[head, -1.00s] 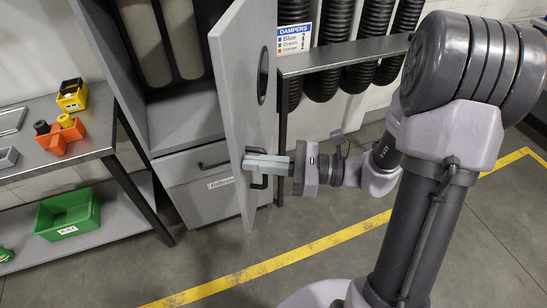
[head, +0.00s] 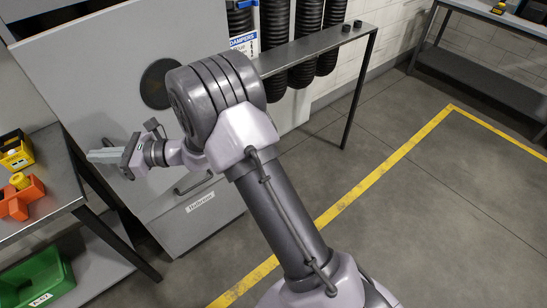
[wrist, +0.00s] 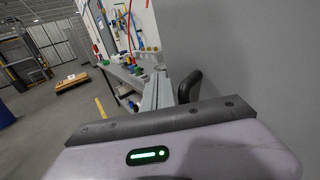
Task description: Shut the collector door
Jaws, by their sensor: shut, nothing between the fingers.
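The grey collector door (head: 95,75) now covers the cabinet's upper opening in the head view, and the inside is hidden. Its dark round window (head: 158,84) is partly behind my arm. I cannot tell whether the door is fully flush with the frame. My gripper (head: 95,157) is shut and empty, in front of the door near its left edge. In the wrist view, the shut fingers (wrist: 157,92) point along the grey door face (wrist: 245,60). The dark door handle (wrist: 189,84) is just right of the fingers; contact is unclear.
A drawer with a dark handle (head: 193,184) and a label (head: 200,201) is below the door. A workbench (head: 55,190) with an orange part (head: 20,200) is close at left, above a green bin (head: 35,285). A metal shelf (head: 320,48) stands right. The floor at right is clear.

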